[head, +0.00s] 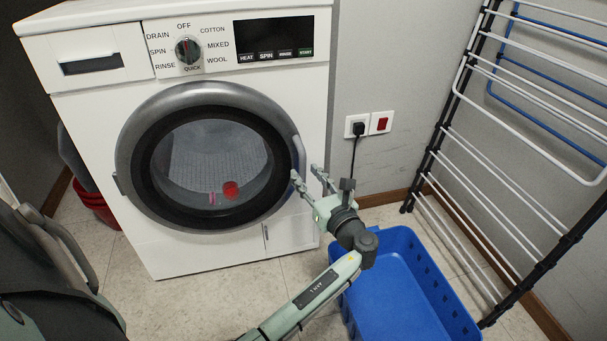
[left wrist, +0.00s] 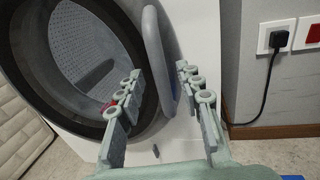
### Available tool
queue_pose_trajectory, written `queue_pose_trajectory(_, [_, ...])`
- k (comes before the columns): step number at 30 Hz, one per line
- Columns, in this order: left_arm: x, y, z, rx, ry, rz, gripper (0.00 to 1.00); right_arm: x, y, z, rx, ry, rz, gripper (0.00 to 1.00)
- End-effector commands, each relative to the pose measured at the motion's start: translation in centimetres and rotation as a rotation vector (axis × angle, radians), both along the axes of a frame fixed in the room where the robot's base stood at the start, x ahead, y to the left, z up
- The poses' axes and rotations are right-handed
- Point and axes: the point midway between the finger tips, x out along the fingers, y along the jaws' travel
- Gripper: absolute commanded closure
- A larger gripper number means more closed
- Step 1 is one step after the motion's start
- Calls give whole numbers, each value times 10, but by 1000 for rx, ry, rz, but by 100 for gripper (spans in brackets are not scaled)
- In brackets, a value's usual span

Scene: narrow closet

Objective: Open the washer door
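The white washer (head: 110,98) faces me, its round door (head: 165,98) with grey rim and dark inner ring closed against the front. A curved grey handle (head: 299,158) stands on the door's right edge. It also shows in the left wrist view (left wrist: 154,45). My left gripper (head: 306,173) is open at the handle's lower end. In the left wrist view its two fingers (left wrist: 158,76) are spread, with the handle between them in the picture. I cannot tell whether either finger touches it. My right gripper is not in view.
A blue basket (head: 405,262) stands on the floor right of the washer, beneath my left arm. A drying rack (head: 457,140) leans at the right. A plug and cord (head: 357,130) hang on the wall. A red bucket (head: 95,205) sits left of the washer.

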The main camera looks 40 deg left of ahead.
Motion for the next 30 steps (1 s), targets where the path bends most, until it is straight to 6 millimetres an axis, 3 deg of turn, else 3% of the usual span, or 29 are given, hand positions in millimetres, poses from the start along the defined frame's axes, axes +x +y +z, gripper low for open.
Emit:
queue_pose_trajectory(6, [12,22,-1,0,-1,0,64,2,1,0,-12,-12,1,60])
queue_pose_trajectory(16, [14,25,-1,-1,0,0,64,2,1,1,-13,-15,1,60])
queue_pose_trajectory(24, [14,25,-1,-3,-1,0,98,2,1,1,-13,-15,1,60])
queue_pose_trajectory(30, [14,25,-1,-3,-1,0,100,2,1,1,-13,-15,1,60])
